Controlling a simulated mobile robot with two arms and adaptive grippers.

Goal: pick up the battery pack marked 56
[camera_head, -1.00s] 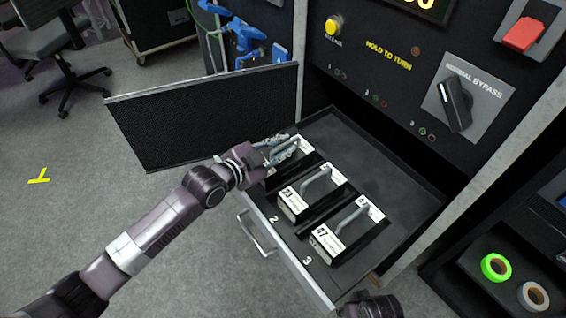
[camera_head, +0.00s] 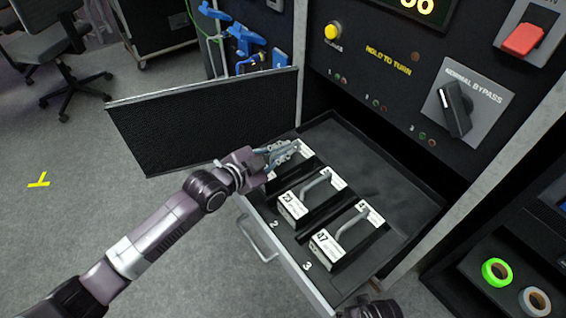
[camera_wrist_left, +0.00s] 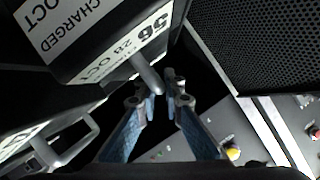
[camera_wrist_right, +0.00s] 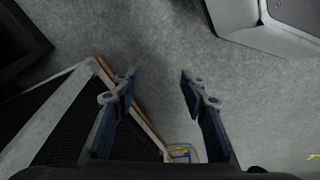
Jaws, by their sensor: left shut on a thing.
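The battery pack marked 56 (camera_wrist_left: 112,50) fills the upper left of the left wrist view, with its white label and grey handle (camera_wrist_left: 147,73). In the head view it sits at the far end of the drawer's row, mostly hidden behind my left gripper (camera_head: 284,154). My left gripper, also in the left wrist view (camera_wrist_left: 162,92), is shut on the pack's handle. The pack appears to be still in the drawer. My right gripper (camera_wrist_right: 160,85) is open and empty above the floor.
The open drawer (camera_head: 325,292) also holds packs marked 23 (camera_head: 292,204) and 47 (camera_head: 325,245). A dark mesh panel (camera_head: 205,120) stands left of the drawer. The control panel with a bypass knob (camera_head: 456,108) rises behind. Tape rolls (camera_head: 497,271) lie at right.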

